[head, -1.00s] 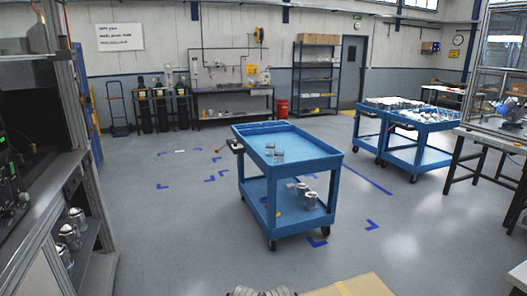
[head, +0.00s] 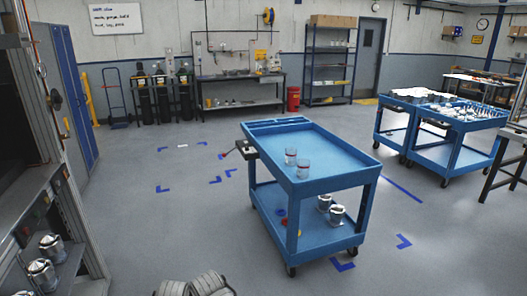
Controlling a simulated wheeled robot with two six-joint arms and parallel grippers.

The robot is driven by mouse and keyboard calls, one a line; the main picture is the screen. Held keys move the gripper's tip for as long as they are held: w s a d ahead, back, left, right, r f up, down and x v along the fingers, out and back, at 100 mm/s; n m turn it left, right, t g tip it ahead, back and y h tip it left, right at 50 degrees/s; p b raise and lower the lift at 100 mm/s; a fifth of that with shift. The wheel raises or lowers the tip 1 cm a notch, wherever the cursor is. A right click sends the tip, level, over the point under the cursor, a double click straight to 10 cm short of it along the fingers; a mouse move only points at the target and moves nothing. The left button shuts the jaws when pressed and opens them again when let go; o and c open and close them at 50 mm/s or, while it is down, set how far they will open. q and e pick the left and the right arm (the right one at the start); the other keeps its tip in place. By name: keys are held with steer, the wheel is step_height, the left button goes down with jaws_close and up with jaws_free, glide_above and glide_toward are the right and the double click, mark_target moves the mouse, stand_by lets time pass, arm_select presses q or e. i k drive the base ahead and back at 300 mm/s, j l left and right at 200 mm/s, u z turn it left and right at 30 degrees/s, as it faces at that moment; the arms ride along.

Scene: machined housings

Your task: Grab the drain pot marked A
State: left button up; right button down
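Two clear, pot-like cups (head: 291,163) stand side by side on the top tray of a blue cart (head: 340,183). Two grey metal pots (head: 336,215) with pale tops stand on the cart's lower shelf. More metal pots (head: 42,272) stand on a shelf of the machine at the lower left. I cannot read a letter A on any of them at this size.
Small red and yellow items (head: 283,222) lie on the cart's lower shelf. Two more blue carts (head: 455,150) loaded with metal parts stand at the right. Blue tape marks (head: 343,265) are on the floor. The grey floor (head: 170,225) left of the near cart is clear.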

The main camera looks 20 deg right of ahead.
mark_target(291, 153)
steer(key=i+z, duration=0.15)
steer(key=i, duration=0.45)
steer(key=i+j+z, duration=0.15)
steer(key=i, duration=0.45)
steer(key=i+z, duration=0.25)
steer(key=z, duration=0.15)
steer(key=i+z, duration=0.2)
steer(key=z, duration=0.15)
steer(key=i+j+z, duration=0.1)
steer(key=i+z, duration=0.15)
steer(key=z, duration=0.15)
steer(key=i+z, duration=0.4)
steer(key=i+j+z, duration=0.15)
steer(key=z, duration=0.25)
steer(key=i+j, duration=0.3)
steer(key=j, duration=0.15)
